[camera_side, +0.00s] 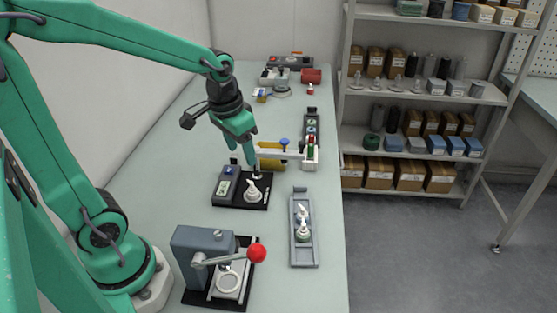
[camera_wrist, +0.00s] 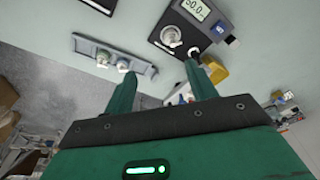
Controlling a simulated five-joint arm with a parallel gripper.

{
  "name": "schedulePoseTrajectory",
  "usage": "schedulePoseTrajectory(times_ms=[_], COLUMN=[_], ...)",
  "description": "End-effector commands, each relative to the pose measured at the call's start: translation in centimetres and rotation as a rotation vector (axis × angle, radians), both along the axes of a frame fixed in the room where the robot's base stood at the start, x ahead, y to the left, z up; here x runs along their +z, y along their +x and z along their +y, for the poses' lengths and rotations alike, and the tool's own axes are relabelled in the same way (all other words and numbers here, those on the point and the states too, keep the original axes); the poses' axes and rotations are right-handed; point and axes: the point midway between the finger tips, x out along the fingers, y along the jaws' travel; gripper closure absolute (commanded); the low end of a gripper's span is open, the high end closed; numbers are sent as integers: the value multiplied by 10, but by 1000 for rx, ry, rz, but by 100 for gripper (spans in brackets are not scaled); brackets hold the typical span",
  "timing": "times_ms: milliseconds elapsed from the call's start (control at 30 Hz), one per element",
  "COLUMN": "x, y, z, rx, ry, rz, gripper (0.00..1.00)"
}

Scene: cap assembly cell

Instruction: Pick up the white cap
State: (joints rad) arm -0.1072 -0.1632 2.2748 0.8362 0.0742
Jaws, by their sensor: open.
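My gripper (camera_side: 246,162) is open above the back of a dark scale (camera_side: 229,184), with its fingers pointing down. A white piece with a nozzle-like top (camera_side: 252,191) stands on the scale; it may be the white cap, but I cannot tell for sure. In the wrist view the open fingers (camera_wrist: 160,80) are apart with nothing between them. The white piece (camera_wrist: 171,37) shows there on the scale, beyond the fingertips. A grey tray (camera_side: 303,258) holds more white-topped pieces (camera_side: 303,232), also seen in the wrist view (camera_wrist: 122,65).
A grey press (camera_side: 203,240) with a red-knobbed lever (camera_side: 257,253) stands in front. A yellow cylinder (camera_side: 271,164) and a rack with a red-and-green item (camera_side: 311,143) lie behind the scale. Bins and a red container (camera_side: 311,76) are at the far end. Bare bench lies along the left.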

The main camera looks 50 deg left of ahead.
Motion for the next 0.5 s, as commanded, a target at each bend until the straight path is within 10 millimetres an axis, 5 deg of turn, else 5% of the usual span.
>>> schedulePoseTrajectory(times_ms=[500], x=[-76], y=[40], z=[27], rx=[21], ry=[-20], rz=[175], gripper=[44])
